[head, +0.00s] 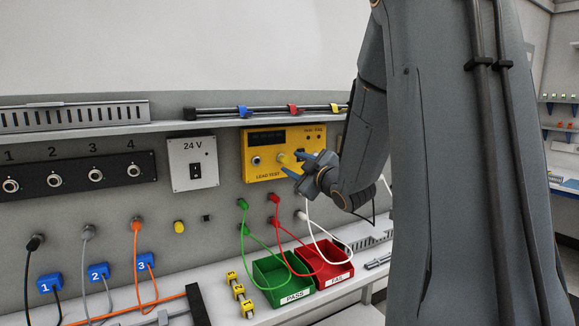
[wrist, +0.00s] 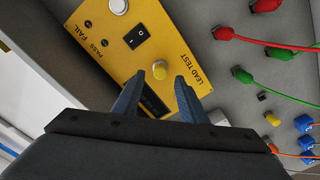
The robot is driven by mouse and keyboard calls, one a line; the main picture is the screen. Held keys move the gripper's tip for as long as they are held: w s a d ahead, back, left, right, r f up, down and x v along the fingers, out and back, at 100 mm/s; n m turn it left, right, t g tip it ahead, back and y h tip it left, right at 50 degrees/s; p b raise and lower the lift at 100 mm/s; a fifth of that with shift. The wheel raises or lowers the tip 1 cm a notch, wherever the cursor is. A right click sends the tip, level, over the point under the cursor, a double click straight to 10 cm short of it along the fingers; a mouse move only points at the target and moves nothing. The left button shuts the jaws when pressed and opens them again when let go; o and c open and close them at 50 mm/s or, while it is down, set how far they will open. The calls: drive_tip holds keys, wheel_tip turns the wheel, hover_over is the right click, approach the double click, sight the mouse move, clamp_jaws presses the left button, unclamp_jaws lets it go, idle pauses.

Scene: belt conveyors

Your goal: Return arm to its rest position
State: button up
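My gripper (head: 297,163) is raised in front of the yellow lead test box (head: 262,172) on the wall panel. In the wrist view its two blue-grey fingers stand apart with nothing held between them (wrist: 157,92). A yellow knob (wrist: 159,69) on the box shows just beyond the fingertips; I cannot tell how far off it is. The box's black switch (wrist: 137,36) and its PASS and FAIL lamps also show in the wrist view. My arm covers the right side of the panel in the head view.
Green, red and white leads hang below the box. A green PASS bin (head: 262,277) and a red FAIL bin (head: 338,271) stand on the bench below. A 24 V switch plate (head: 194,163) is left of the box. A shelf (head: 165,127) runs above.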

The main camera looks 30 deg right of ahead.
drive_tip(key=s+a+f+m+g+h, duration=0.1)
drive_tip(key=s+a+f+m+g, duration=0.3)
drive_tip(key=f, duration=0.4)
drive_tip(key=s+a+f+m+g+h, duration=0.1)
drive_tip(key=s+a+f+m+g, duration=0.1)
drive_tip(key=s+a+f+g, duration=0.5)
drive_tip(key=s+a+f+m+g, duration=0.1)
drive_tip(key=s+a+f+g, duration=0.1)
drive_tip(key=s, duration=0.4)
drive_tip(key=s+a+f+m+g+y, duration=0.1)
drive_tip(key=s+a+f+g, duration=0.1)
drive_tip(key=s+a+f, duration=0.2)
drive_tip(key=s+a+f+m+g, duration=0.1)
drive_tip(key=s+a+f, duration=0.2)
drive_tip(key=s+f, duration=0.2)
drive_tip(key=s, duration=0.3)
drive_tip(key=shift+s+g+b, duration=0.4)
